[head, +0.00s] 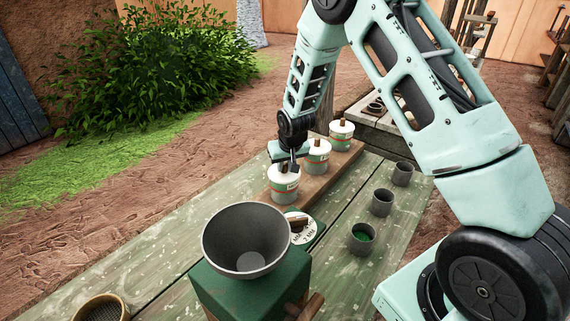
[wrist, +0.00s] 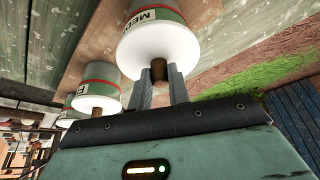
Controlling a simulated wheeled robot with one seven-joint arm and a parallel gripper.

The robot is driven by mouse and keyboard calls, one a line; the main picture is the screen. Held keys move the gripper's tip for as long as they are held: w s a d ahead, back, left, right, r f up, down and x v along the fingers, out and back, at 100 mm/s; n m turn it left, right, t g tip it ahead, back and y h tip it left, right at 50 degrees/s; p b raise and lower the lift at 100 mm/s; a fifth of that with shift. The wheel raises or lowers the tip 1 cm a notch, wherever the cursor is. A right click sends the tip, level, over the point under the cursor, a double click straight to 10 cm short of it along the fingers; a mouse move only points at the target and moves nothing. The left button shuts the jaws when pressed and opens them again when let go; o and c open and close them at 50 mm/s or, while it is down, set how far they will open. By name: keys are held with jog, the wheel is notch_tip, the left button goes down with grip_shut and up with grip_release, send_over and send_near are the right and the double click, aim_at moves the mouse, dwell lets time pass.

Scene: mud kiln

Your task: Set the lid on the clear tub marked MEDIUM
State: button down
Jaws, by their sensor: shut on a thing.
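The nearest tub (head: 284,190) stands in front in the head view, with a green label and red band. In the wrist view this tub (wrist: 158,17) shows a label starting "MED". Its white lid (wrist: 160,45) has a brown knob (wrist: 159,70); the lid appears to be on the tub, though any small gap at the rim cannot be made out. My gripper (head: 293,165) is over it, its fingers (wrist: 161,78) shut on the knob from both sides. The lid (head: 283,175) is partly behind the fingers in the head view.
Two more lidded tubs (head: 317,157) (head: 341,135) stand behind on the wooden board (head: 342,162). A green grinder (head: 245,290) with a grey hopper (head: 246,240) is in front, beside a round marked tag (head: 303,232). Three grey cups (head: 382,203) line the right.

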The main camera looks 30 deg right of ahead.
jog(key=c, duration=1.3)
grip_release()
jog(key=shift+o, duration=0.2)
jog(key=b+v, duration=0.3)
jog(key=v, duration=1.4)
jog(key=shift+b, duration=0.35)
jog(key=shift+s+r, duration=0.1)
jog(key=shift+r, duration=0.05)
